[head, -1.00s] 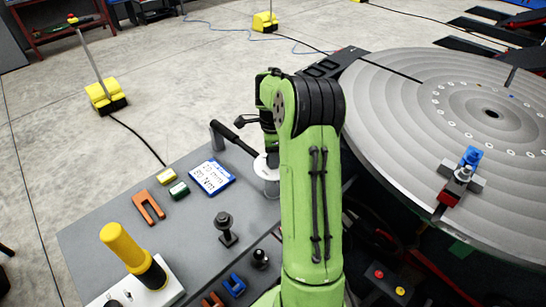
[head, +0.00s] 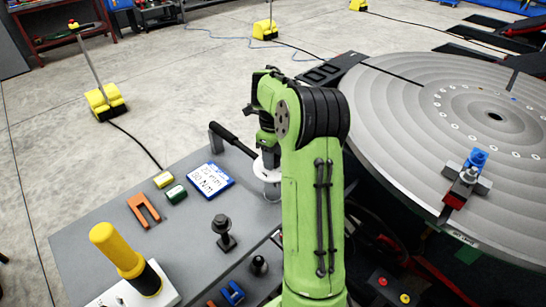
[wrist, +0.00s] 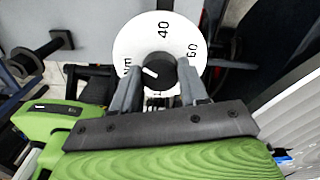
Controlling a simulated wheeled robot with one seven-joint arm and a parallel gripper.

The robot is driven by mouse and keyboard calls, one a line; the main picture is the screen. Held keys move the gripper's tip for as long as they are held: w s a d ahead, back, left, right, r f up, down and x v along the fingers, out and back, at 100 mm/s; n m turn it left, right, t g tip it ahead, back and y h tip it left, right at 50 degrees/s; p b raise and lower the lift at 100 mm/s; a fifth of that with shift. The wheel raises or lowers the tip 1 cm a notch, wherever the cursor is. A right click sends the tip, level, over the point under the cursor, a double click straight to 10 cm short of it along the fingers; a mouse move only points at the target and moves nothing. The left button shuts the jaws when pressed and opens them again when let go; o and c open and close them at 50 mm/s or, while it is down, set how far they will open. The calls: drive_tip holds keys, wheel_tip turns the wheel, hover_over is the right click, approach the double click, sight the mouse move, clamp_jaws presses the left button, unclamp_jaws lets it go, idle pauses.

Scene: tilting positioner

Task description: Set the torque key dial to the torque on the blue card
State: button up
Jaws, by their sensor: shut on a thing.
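The torque key dial is a white disc (wrist: 133,42) with dark numbers, 40 and 60 readable in the wrist view. A dark knob (wrist: 160,72) with a white pointer mark sits at its middle; the mark points left in the picture. My gripper (wrist: 157,88) is shut on the knob, one finger on each side. In the head view the white dial (head: 262,172) shows below my wrist, partly hidden by my arm, with a black handle (head: 236,142) reaching up left. The blue card (head: 210,180) lies on the grey table; its writing seems to read "30 Nm" on the lower line, the upper line unclear.
A yellow block (head: 163,180), a green block (head: 176,194) and an orange fork piece (head: 144,210) lie left of the card. A black clamp post (head: 223,232) and a yellow-handled tool (head: 122,252) stand nearer. The large round positioner table (head: 400,120) is at right.

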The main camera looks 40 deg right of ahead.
idle(0.4)
drive_tip(key=o, duration=1.1)
drive_tip(key=shift+c, duration=0.2)
drive_tip(key=shift+r, duration=0.15)
wheel_tip(320, 180, up, 16)
drive_tip(key=p, duration=0.5)
drive_tip(key=shift+f, duration=0.2)
